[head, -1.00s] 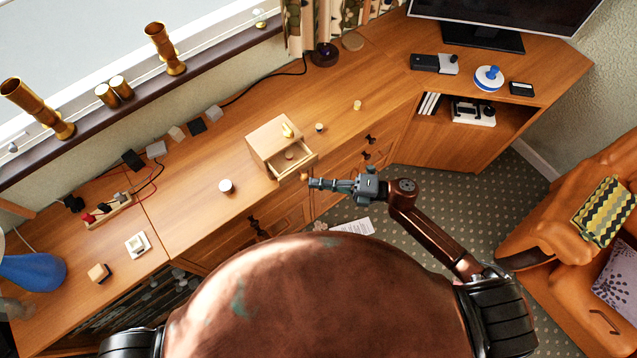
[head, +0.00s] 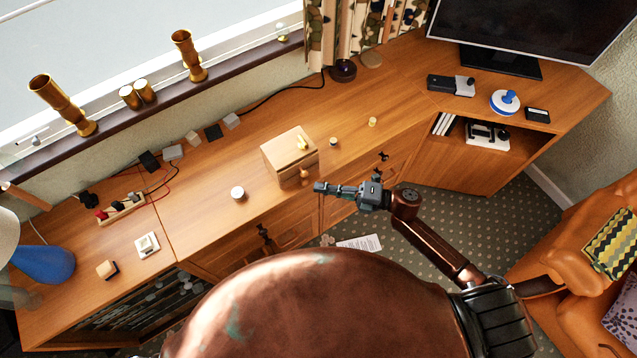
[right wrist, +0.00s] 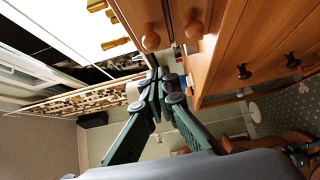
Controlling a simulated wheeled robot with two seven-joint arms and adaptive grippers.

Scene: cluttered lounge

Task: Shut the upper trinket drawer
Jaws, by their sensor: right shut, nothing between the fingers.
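The small light-wood trinket chest (head: 284,153) stands on the long wooden counter. Its upper drawer looks pushed in, with no open tray showing in the head view; any small remaining gap is too fine to tell. Two round wooden knobs (right wrist: 151,41) show in the right wrist view, close above the fingers. My right gripper (head: 319,187) is shut and empty, just in front of the chest's drawer face, near the lower knob. Its fingertips (right wrist: 156,78) meet in the right wrist view; contact with the chest cannot be told. My left gripper is not in view.
The floor holds a paper sheet (head: 360,243).

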